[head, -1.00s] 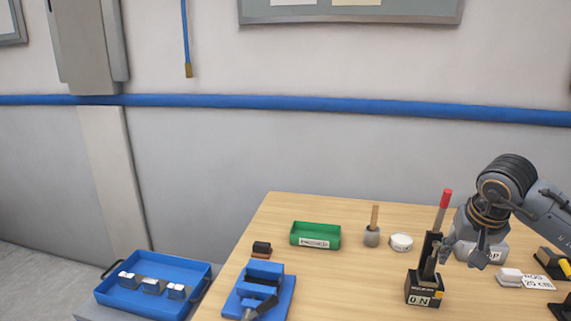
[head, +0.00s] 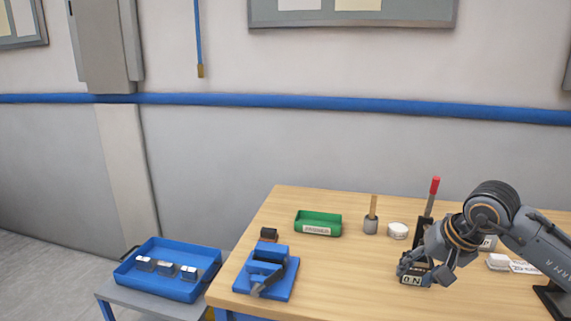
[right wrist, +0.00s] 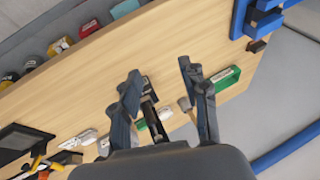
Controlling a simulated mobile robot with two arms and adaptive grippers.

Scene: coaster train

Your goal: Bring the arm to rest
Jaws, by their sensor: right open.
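My right arm comes in from the right in the head view. The gripper hides much of that stand. In the right wrist view the two fingers (right wrist: 160,70) are spread, with nothing held between them. A dark upright part shows behind the gap, over the wooden table (right wrist: 110,75). I cannot tell whether a finger touches the stand. My left gripper is not in view.
On the table (head: 350,275) are a green tray (head: 318,229), a pot with a wooden handle (head: 371,226), a white round item (head: 398,230) and a blue fixture (head: 267,275). A blue tray (head: 205,288) with small blocks stands at left. The table's front middle is clear.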

